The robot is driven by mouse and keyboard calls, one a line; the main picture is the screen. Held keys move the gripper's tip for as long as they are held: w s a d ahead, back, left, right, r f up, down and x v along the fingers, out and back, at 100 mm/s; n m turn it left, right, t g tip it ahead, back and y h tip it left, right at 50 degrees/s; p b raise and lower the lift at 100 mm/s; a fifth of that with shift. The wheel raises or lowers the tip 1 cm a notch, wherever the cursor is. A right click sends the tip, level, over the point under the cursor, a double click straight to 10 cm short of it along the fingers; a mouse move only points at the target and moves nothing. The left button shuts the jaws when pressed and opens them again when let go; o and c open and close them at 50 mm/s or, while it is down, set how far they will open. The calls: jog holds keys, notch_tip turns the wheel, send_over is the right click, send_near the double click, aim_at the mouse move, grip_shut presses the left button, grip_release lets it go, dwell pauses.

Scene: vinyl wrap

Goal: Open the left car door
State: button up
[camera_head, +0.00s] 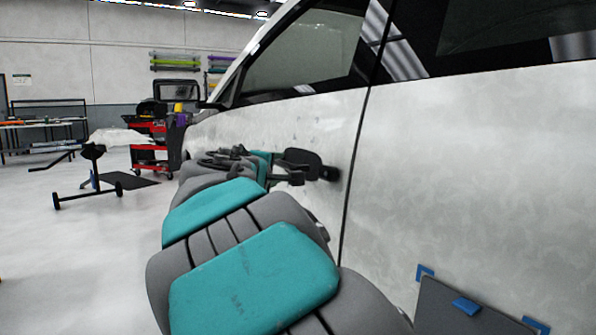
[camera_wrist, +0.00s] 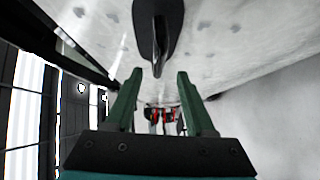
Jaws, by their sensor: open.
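The car's front door (camera_head: 280,130) is pale and mottled, and it looks closed, with a dark seam along its right edge. Its black door handle (camera_wrist: 158,28) shows at the top middle of the wrist view. My gripper (camera_wrist: 159,72) is open, with two green fingers apart. The handle's narrow lower end appears between the fingertips, with gaps on both sides; I cannot tell how deep it is between them. In the head view my arm reaches along the door, and its dark end overlaps the handle (camera_head: 328,173), so contact there is unclear.
The rear door panel (camera_head: 480,170) lies right of the seam. A side mirror (camera_head: 209,106) sticks out ahead. A red tool cart (camera_head: 150,155) and a black wheeled stand (camera_head: 92,175) are farther left. The floor (camera_head: 80,270) left of my arm is clear.

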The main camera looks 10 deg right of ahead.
aim_at(283, 166)
jog(key=shift+x, duration=3.65)
jog(key=shift+r, duration=0.1)
grip_shut()
